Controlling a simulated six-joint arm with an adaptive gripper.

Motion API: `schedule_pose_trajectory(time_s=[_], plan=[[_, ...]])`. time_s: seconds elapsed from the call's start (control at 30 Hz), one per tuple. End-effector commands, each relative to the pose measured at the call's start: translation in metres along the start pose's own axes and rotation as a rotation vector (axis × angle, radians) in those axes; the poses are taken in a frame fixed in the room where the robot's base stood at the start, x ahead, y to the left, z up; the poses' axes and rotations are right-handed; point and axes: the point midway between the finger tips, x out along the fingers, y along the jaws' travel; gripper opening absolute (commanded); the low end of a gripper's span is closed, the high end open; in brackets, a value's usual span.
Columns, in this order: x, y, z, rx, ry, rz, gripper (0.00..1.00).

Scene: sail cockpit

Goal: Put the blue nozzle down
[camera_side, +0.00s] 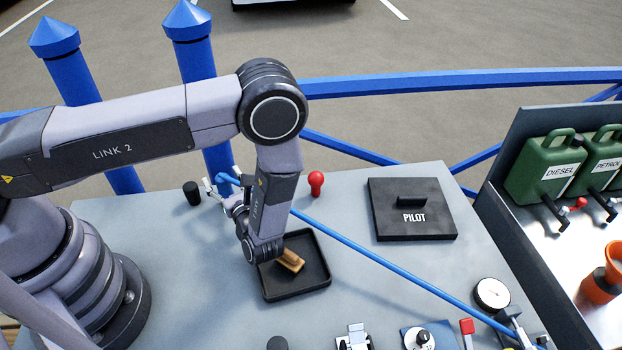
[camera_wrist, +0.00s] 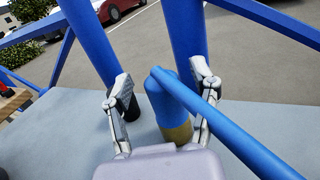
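The blue nozzle (camera_wrist: 168,100) shows in the wrist view between the two fingers of my gripper (camera_wrist: 162,95). Its lower end is brass-coloured, and a blue hose starts at its top. The fingers are spread apart, with a visible gap between the left finger and the nozzle; the right finger is close to it, with the hose crossing in front. My palm hides what lies below the nozzle. In the side view my gripper (camera_side: 222,184) is low over the grey table's back left part, with a bit of blue between its fingers.
The blue hose (camera_side: 380,252) stretches across the grey table (camera_side: 375,285) to the lower right. A black tray (camera_side: 312,288) holds a wooden block. A black cylinder (camera_side: 192,193) stands left of my gripper, a red knob (camera_side: 316,183) right. A black PILOT plate (camera_side: 385,222) lies farther right.

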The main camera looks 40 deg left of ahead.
Motion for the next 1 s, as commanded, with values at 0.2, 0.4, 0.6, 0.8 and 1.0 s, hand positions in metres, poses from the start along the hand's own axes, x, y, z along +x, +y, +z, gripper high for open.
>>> schedule_pose_trajectory(time_s=[0.2, 0.4, 0.6, 0.8, 1.0], plan=[[0.000, 0.000, 0.001, 0.000, 0.000, 0.000, 0.60], [-0.006, -0.001, 0.013, -0.001, 0.000, -0.004, 0.60], [-0.052, -0.001, 0.012, -0.003, 0.001, -0.008, 0.60], [-0.094, 0.000, 0.012, -0.002, 0.000, -0.006, 0.60], [-0.116, -0.001, 0.012, -0.002, 0.001, -0.001, 0.60]])
